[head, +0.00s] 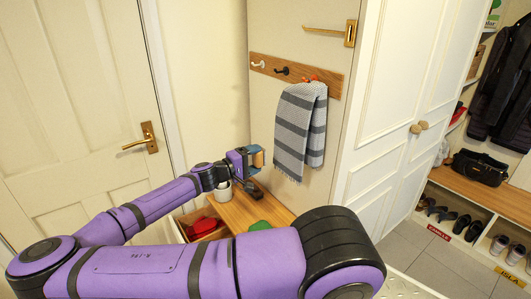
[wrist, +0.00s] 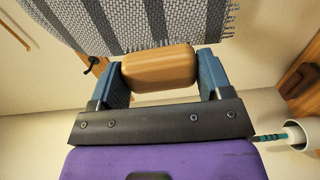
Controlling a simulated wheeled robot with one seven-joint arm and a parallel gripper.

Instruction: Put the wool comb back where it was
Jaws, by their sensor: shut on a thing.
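My gripper (head: 254,158) is raised above the wooden bench, in front of the wall near the hanging towel. In the wrist view its two blue fingers are shut on a smooth, rounded wooden piece (wrist: 158,69), which I take to be the wool comb. It also shows as a small tan block (head: 259,159) in the head view. No teeth are visible on it. The grey striped towel (head: 301,130) hangs just to the right of my gripper in the head view; I cannot tell if they touch.
The wooden bench (head: 236,214) holds a white cup (head: 223,193) and a green item (head: 262,227). A box with red contents (head: 202,227) is at its left. A hook rail (head: 262,66) is on the wall. A white cupboard (head: 391,110) stands right; shoe cubbies (head: 481,213) lie beyond.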

